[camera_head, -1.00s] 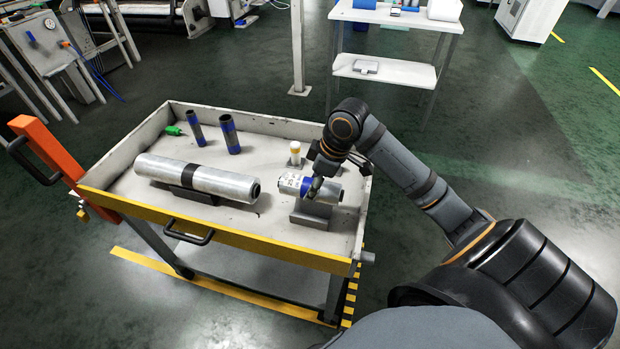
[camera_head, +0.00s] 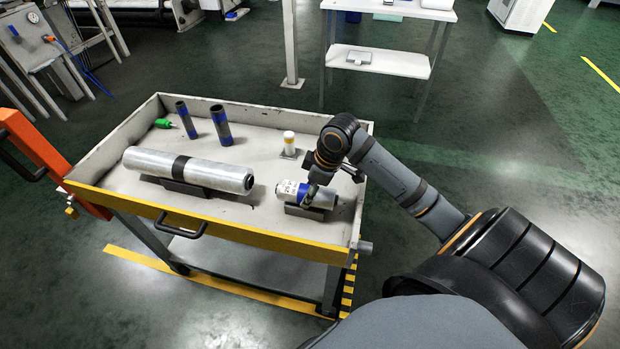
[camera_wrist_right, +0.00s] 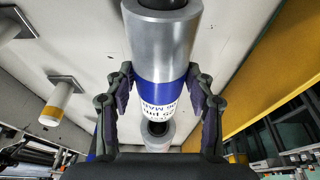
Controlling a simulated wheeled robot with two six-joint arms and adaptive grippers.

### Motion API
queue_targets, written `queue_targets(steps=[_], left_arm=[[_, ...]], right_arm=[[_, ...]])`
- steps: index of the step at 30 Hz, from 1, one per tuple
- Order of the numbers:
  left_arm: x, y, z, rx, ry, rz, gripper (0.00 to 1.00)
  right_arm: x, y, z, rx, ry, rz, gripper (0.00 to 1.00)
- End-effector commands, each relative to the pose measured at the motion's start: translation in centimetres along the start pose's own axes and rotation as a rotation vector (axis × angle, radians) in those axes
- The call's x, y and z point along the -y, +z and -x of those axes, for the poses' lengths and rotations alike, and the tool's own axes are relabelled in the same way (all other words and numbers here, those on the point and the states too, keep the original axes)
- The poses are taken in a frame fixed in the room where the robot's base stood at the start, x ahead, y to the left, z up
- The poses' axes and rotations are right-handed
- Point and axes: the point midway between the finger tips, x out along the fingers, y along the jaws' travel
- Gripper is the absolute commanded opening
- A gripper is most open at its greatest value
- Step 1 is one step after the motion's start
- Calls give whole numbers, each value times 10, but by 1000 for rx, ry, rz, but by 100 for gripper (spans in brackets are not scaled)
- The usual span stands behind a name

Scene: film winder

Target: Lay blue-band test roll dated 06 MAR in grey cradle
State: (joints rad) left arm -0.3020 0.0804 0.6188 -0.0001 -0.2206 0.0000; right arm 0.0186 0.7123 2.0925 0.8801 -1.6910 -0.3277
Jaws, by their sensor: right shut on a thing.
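The blue-band roll (camera_head: 323,198) is a short silvery roll with a white label and a blue band. It lies level at the right end of the cart, directly over the grey cradle (camera_head: 305,212), and looks seated or almost touching. My right gripper (camera_head: 308,193) is shut on the roll at its blue band. In the right wrist view, the fingers stand on both sides of the roll (camera_wrist_right: 165,45), and its label partly reads 06 MAR. The contact underneath is hidden. My left gripper is not in view.
A long silvery roll (camera_head: 215,176) with a black band lies on a dark support to the left. Two dark blue-banded tubes (camera_head: 221,125), a green item (camera_head: 162,123) and a small upright white-and-yellow cylinder (camera_head: 289,143) stand or lie behind. The cart (camera_head: 240,237) has raised walls.

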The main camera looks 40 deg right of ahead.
Motion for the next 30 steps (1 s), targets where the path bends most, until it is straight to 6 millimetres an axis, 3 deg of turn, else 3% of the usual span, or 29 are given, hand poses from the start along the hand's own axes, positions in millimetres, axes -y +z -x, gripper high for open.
queue_targets(steps=[14,30], left_arm=[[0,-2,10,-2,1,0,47],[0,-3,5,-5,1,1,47]], right_arm=[[0,-1,2,-1,-1,-1,10],[1,3,-10,0,0,0,10]])
